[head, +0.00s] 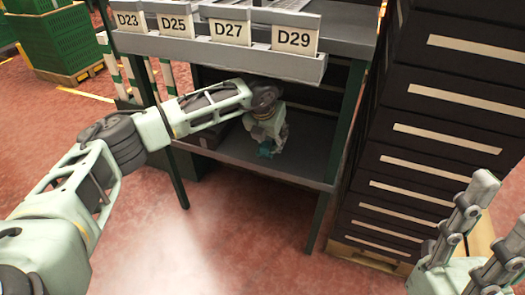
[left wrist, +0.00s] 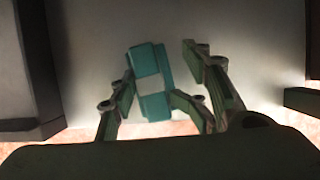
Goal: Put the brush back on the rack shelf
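The teal brush (left wrist: 151,62) shows in the left wrist view between the two fingers of my left gripper (left wrist: 160,52), close to the left finger. A clear gap separates it from the right finger, so the gripper is open. In the head view my left gripper (head: 268,142) is inside the rack, low over the grey rack shelf (head: 228,150), and a small teal part of the brush (head: 265,151) shows there. Whether the brush rests fully on the shelf is hard to tell. My right gripper (head: 500,208) is at the lower right, open and empty.
The labelled rack ledge (head: 215,48) passes above my left arm, and a green rack post (head: 343,125) stands right of the gripper. A dark drawer cabinet (head: 440,120) stands to the right. Green crates (head: 60,40) sit at upper left. The red floor in front is clear.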

